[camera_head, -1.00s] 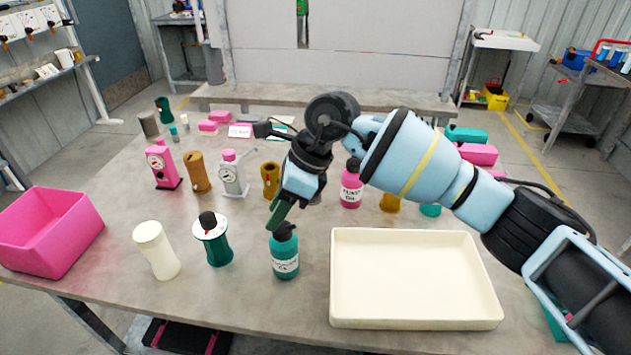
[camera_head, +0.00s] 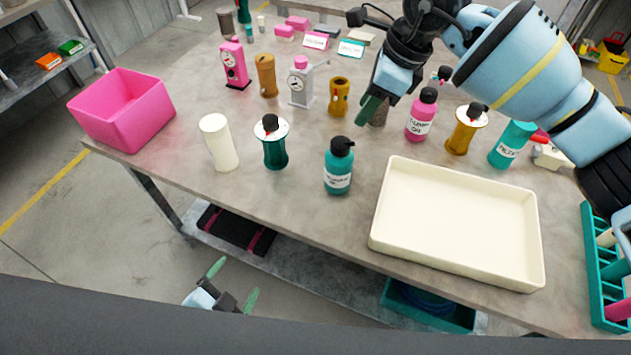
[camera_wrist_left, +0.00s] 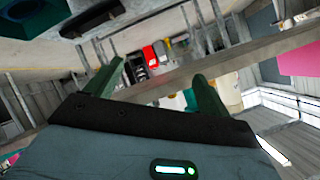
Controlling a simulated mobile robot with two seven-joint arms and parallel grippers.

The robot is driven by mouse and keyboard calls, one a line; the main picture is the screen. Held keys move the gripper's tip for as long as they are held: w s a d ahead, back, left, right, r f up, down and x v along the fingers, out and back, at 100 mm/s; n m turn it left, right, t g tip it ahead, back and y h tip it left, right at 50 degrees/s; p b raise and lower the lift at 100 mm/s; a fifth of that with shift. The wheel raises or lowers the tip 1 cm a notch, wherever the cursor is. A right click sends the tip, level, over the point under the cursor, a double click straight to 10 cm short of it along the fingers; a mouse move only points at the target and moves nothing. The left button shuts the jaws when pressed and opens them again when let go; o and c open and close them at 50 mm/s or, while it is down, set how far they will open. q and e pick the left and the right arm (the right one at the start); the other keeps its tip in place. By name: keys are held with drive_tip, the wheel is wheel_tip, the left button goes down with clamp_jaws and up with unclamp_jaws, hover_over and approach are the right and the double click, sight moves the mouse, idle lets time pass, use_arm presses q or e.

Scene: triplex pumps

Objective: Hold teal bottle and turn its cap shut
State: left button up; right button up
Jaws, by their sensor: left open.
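The teal bottle (camera_head: 338,172) stands upright near the table's front edge, with a black cap (camera_head: 342,145) on top and a white label. Whether the cap is tight cannot be told. My right gripper (camera_head: 371,107) hangs behind and to the right of the cap in the picture, apart from it. Its green finger shows, but its opening is unclear. My left gripper (camera_head: 234,283) is low in the head view, in front of and below the table edge, fingers spread and empty. Its two open fingers also show in the left wrist view (camera_wrist_left: 155,92).
A cream tray (camera_head: 455,265) lies right of the bottle. A dark green pump (camera_head: 274,152) and a cream cylinder (camera_head: 219,145) stand to its left, and a pink bin (camera_head: 122,108) beyond. A pink bottle (camera_head: 421,118) stands behind. Bare table (camera_head: 230,205) lies in front.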

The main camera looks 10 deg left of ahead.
sight(328, 177)
use_arm(q)
drive_tip(key=w+d+r+m+t+h, duration=0.25)
drive_tip(key=w+r+m+t, duration=0.25)
drive_tip(key=w+r+m, duration=0.85)
drive_tip(key=w+d+f+m+g+h, duration=0.1)
drive_tip(key=d+m+h, duration=0.1)
drive_tip(key=d+m, duration=0.2)
drive_tip(key=w+d+f+m+g+h, duration=0.1)
drive_tip(key=d+m, duration=0.3)
drive_tip(key=m, duration=0.6)
drive_tip(key=w+d+f+m+g+h, duration=0.1)
drive_tip(key=w+d+m+g+h, duration=0.1)
drive_tip(key=m, duration=0.5)
drive_tip(key=shift+w+d+f+h, duration=0.1)
drive_tip(key=shift+w+d+h, duration=0.2)
drive_tip(key=shift+d+h, duration=0.25)
drive_tip(key=shift+w+d+h, duration=0.3)
drive_tip(key=shift+d+h, duration=0.2)
drive_tip(key=shift+d, duration=0.05)
drive_tip(key=shift+x, duration=3.9)
